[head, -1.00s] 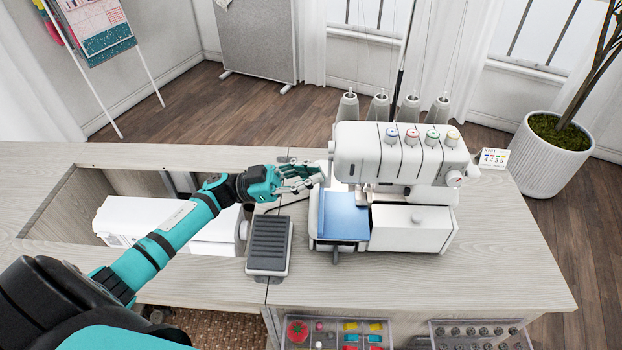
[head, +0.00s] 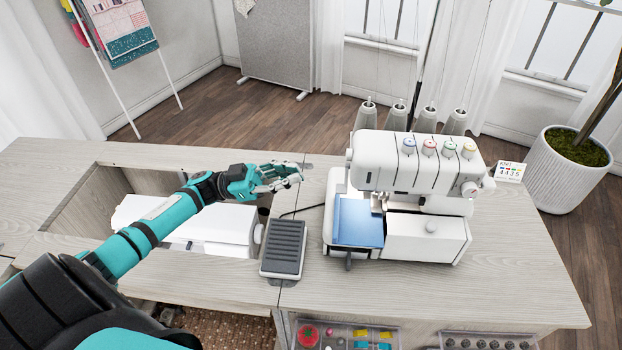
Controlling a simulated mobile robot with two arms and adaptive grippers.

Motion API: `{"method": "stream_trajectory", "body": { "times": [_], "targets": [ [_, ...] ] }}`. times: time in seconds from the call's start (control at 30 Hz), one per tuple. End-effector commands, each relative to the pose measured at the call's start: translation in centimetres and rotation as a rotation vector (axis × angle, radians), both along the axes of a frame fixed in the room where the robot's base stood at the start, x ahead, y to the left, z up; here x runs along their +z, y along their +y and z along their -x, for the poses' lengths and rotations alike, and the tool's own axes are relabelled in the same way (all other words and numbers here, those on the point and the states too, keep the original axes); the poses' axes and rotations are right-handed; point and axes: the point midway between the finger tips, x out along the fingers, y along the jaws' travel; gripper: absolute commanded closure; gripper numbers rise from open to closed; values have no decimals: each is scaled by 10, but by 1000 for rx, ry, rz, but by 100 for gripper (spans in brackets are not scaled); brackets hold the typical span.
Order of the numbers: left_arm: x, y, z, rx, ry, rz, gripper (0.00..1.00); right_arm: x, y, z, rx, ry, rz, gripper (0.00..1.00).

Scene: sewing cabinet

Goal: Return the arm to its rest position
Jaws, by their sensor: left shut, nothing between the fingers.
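My left arm comes in from the lower left. Its gripper (head: 289,177) is shut and empty, in the air above the cabinet top, left of the white serger (head: 415,165). A clear gap shows between its fingertips and the machine. The serger stands on the wooden cabinet top (head: 520,275) with a blue fabric piece (head: 358,222) at its front left. My right gripper is not in view.
A grey foot pedal (head: 284,250) lies left of the serger. A white machine (head: 190,228) sits in the open well (head: 75,205) under my left arm. Trays of notions (head: 345,335) are at the front edge. A potted plant (head: 565,175) stands at right.

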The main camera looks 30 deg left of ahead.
Motion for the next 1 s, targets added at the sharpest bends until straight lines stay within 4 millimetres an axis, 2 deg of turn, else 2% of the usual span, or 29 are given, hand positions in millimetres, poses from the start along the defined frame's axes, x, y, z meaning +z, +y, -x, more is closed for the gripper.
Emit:
{"method": "stream_trajectory", "body": {
  "times": [0.1, 0.23, 0.83, 1.0],
  "targets": [
    [-3, 10, 6, 1, -2, -2, 100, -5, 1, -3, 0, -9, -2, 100],
    [-3, 14, 8, 1, -4, -1, 100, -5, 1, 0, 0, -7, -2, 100],
    [-4, 14, 8, 1, -2, -1, 100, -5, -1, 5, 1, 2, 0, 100],
    [-7, 14, 21, 0, 7, -1, 100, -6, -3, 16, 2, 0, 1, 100]
  ]
}}
